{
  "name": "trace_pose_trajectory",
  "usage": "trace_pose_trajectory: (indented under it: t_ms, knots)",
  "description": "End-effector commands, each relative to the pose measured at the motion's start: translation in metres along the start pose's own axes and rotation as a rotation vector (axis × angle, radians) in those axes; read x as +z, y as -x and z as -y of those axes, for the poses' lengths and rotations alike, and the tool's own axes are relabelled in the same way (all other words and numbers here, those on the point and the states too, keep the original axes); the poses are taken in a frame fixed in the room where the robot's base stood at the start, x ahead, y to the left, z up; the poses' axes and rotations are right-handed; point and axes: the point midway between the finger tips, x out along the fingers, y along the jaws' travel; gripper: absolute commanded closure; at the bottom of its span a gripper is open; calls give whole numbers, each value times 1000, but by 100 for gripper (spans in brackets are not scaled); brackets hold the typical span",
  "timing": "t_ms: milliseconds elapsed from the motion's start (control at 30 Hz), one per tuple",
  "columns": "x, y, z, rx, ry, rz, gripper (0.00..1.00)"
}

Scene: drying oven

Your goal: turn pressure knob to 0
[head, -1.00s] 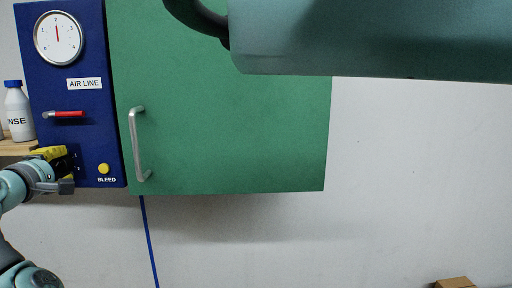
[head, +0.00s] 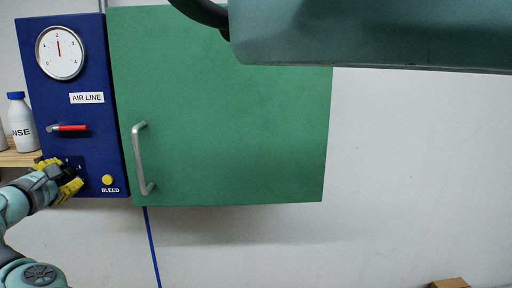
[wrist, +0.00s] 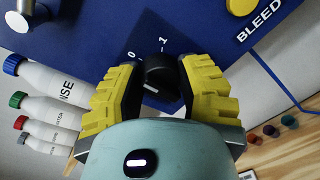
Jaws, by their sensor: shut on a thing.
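The black pressure knob (wrist: 160,72) sits on the blue panel (wrist: 95,45), with a white mark on its side facing the wrist camera. My gripper (wrist: 158,80) is shut on the knob, with one yellow finger on each side of it. The printed numbers 0 and 1 show on the panel just beyond the knob. Other numbers are hidden. In the head view my gripper (head: 60,180) is at the lower left of the panel, and its fingers largely cover the knob. The gauge (head: 60,52) above has a red needle pointing up.
The red-handled valve lever (head: 70,128) is just above my gripper. The yellow BLEED button (head: 107,180) is to its right. The green door (head: 235,110) with a metal handle (head: 141,160) stands further right. Several white bottles (wrist: 45,82) stand close on the left.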

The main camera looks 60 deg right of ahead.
Motion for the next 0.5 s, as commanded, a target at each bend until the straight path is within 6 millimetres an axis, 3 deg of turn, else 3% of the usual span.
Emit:
trace_pose_trajectory:
  t_ms: [500]
  knots:
    - [0,0,0,-2,31,2,98]
